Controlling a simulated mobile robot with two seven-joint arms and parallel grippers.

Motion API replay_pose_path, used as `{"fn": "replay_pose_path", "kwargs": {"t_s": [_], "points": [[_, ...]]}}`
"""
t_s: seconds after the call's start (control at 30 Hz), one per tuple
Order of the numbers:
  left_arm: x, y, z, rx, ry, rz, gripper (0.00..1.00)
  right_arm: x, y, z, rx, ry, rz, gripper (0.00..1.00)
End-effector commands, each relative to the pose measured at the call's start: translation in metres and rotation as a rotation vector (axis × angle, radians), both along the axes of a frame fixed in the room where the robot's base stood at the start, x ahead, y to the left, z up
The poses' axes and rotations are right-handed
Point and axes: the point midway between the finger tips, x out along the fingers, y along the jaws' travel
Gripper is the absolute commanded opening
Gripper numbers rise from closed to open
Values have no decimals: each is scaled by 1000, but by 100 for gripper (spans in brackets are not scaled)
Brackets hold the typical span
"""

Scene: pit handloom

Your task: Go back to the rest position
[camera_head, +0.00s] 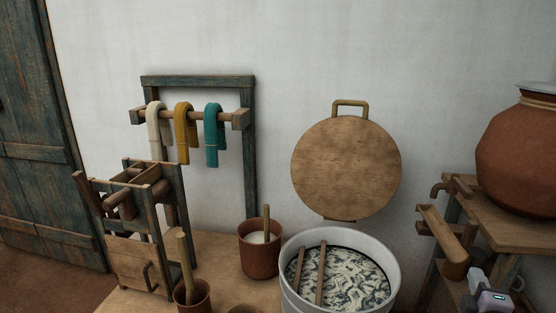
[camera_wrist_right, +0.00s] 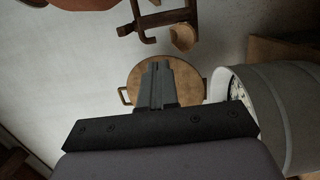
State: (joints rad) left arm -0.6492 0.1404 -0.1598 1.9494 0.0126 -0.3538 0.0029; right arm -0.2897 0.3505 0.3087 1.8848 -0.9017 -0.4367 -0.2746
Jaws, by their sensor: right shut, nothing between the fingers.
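My right gripper (camera_head: 477,277) shows at the lower right edge of the head view, in front of the wooden stand on the right. In the right wrist view its two dark fingers (camera_wrist_right: 157,72) are together with nothing between them. The round wooden lid (camera_wrist_right: 136,82) shows behind the fingers there, apart from them. My left gripper is in neither view.
A pale tub (camera_head: 290,298) with patterned liquid and two sticks stands low in the middle. The round lid (camera_head: 346,168) is upright against the wall. A clay pot (camera_head: 520,150) sits on the stand (camera_head: 510,205). Skeins (camera_head: 186,130) hang on a rack; brown pots (camera_head: 259,260) stand below.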

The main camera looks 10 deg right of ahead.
Motion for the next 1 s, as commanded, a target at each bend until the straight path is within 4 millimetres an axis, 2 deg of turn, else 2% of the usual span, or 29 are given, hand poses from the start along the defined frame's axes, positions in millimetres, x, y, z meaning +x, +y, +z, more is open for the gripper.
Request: {"fn": "replay_pose_path", "kwargs": {"t_s": [0.07, 0.17, 0.27, 0.4, 0.5, 0.6, 0.7, 0.8, 1.0], "points": [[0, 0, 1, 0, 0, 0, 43, -1, 9, -11, 45, 8, 19, 0], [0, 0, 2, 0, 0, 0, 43, -6, 38, -42, 191, 27, 69, 0], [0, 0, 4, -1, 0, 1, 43, -18, 86, -87, 435, 58, 130, 0], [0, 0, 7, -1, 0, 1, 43, -51, 170, -144, 840, 111, 183, 0], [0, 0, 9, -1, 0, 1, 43, -78, 227, -170, 1110, 146, 182, 0], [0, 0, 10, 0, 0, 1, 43, -102, 272, -183, 1325, 172, 165, 0], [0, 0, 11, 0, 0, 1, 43, -119, 301, -189, 1470, 190, 141, 0], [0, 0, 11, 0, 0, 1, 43, -127, 316, -191, 1544, 198, 126, 0], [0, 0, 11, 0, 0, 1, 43, -128, 319, -192, 1562, 199, 123, 0]]}}
